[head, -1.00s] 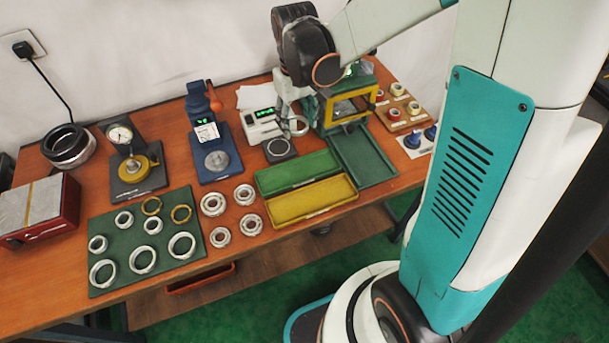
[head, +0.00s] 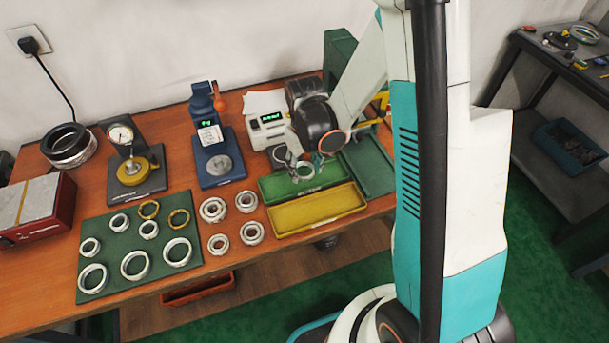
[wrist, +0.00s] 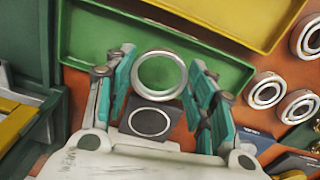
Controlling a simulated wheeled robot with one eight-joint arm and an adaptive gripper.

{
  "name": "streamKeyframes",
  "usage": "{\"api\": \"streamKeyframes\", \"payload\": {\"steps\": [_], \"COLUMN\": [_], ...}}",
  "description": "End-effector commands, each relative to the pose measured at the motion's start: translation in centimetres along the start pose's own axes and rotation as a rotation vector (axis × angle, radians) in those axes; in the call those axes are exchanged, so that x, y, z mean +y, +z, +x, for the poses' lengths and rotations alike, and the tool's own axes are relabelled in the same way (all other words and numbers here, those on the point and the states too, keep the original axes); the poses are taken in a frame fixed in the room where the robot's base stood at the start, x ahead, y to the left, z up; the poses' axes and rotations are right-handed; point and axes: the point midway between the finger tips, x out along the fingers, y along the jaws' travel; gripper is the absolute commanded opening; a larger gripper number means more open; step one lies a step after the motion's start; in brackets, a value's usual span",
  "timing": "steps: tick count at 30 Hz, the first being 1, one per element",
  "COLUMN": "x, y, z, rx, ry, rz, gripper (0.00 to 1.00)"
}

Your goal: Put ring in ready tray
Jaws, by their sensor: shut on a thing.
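A silver ring (wrist: 159,94) is held upright in my gripper (wrist: 161,73), between its teal fingers in the wrist view. In the head view my gripper (head: 304,168) is over the green tray (head: 270,190), towards its back edge. The ring looks to be above the tray; its exact height is hard to judge. The green tray (wrist: 88,38) also shows beyond the ring in the wrist view and looks empty. A yellow tray (head: 330,207) lies along its front side. The tray labels are too small to read surely.
A scale (head: 266,120) stands behind the green tray. A darker green tray (head: 372,165) lies to the right, partly behind my arm. Several bearings (head: 246,199) sit left of the trays, beside a green mat (head: 105,223) with rings. A blue press (head: 215,150) stands behind them.

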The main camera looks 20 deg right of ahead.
Motion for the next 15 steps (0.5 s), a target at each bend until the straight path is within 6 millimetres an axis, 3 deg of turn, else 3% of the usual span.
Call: {"api": "streamKeyframes", "payload": {"steps": [6,15], "x": [0.0,0.0], "y": [-0.1,0.0], "z": [3.4,3.6], "rx": [0.0,0.0], "ry": [0.0,0.0], "rz": [0.0,0.0], "gripper": [0.24,0.24]}}
